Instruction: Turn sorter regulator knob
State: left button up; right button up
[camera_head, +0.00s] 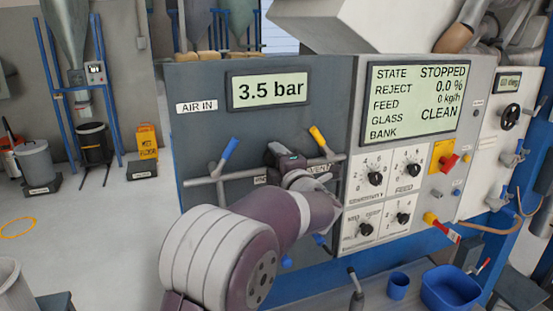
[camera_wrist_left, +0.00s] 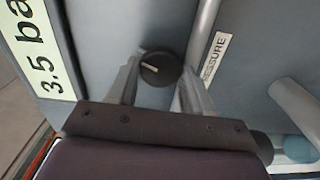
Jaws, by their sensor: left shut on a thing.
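The regulator knob (camera_wrist_left: 161,69) is small, round and black with a pale pointer line. It shows in the left wrist view on the grey panel, beside a label ending in "SSURE" (camera_wrist_left: 214,58). My left gripper (camera_wrist_left: 164,76) has one finger on each side of the knob and is shut on it. In the head view my left gripper (camera_head: 285,160) is at the panel below the pressure display (camera_head: 270,90), which reads 3.5 bar. My arm and gripper hide the knob there. My right gripper is not in view.
Pipes with a blue-handled valve (camera_head: 230,148) and a yellow-handled valve (camera_head: 318,137) flank my gripper. To the right are a status screen (camera_head: 413,101) reading STOPPED and several dial knobs. A blue bin (camera_head: 450,290) and blue cup (camera_head: 398,287) stand below. Open floor lies left.

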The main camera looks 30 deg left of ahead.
pick_arm(q)
jog(key=shift+m, duration=0.7)
jog(key=o, duration=1)
jog(key=shift+s+d+f, duration=0.1)
jog(key=shift+s+d, duration=0.05)
jog(key=shift+d, duration=0.15)
jog(key=b+v, duration=0.4)
jog(key=v, duration=0.8)
jog(key=shift+s, duration=0.1)
